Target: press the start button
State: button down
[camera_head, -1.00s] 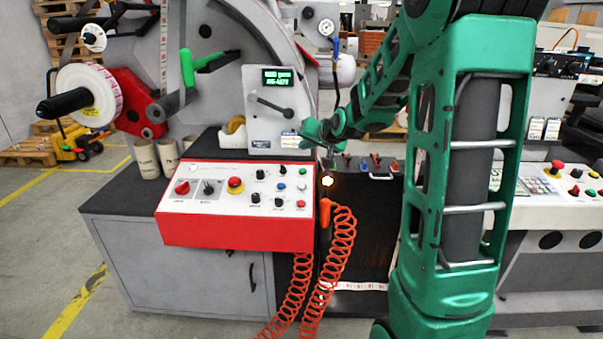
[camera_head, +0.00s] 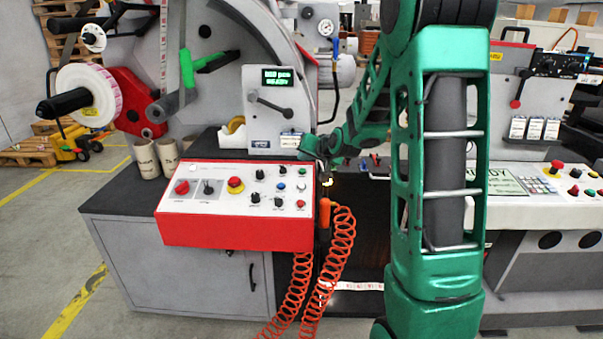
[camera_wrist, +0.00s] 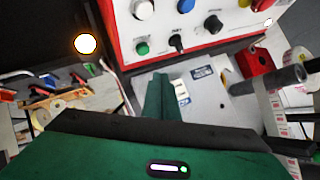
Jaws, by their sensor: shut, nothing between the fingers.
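The red-and-white control panel (camera_head: 180,225) stands in front of the rewinder, with several buttons and knobs on its sloped face. A green button (camera_wrist: 142,48) sits at its corner in the wrist view, beside a black knob (camera_wrist: 177,42), with a white button (camera_wrist: 143,9) and a blue button (camera_wrist: 185,6) in the row beyond. Which button is the start button cannot be read. My gripper (camera_wrist: 160,78) is shut and empty, its fingers pointing toward the panel's edge, apart from the green button. In the head view my wrist hangs by the panel's upper right corner, fingertips unclear.
A lit lamp (camera_wrist: 85,44) is close beside the panel. An orange coiled hose (camera_head: 342,240) hangs at the panel's right. The rewinder's display plate with a lever (camera_head: 275,106) rises behind the panel. A second console (camera_head: 530,212) stands at right.

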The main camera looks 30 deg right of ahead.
aim_at(302, 171)
jog(key=shift+w+d+f, duration=0.15)
jog(key=shift+w+f, duration=0.05)
jog(key=shift+f, duration=0.6)
jog(key=shift+w+d+f, duration=0.1)
jog(key=shift+w+f, duration=0.05)
jog(key=shift+f, duration=0.65)
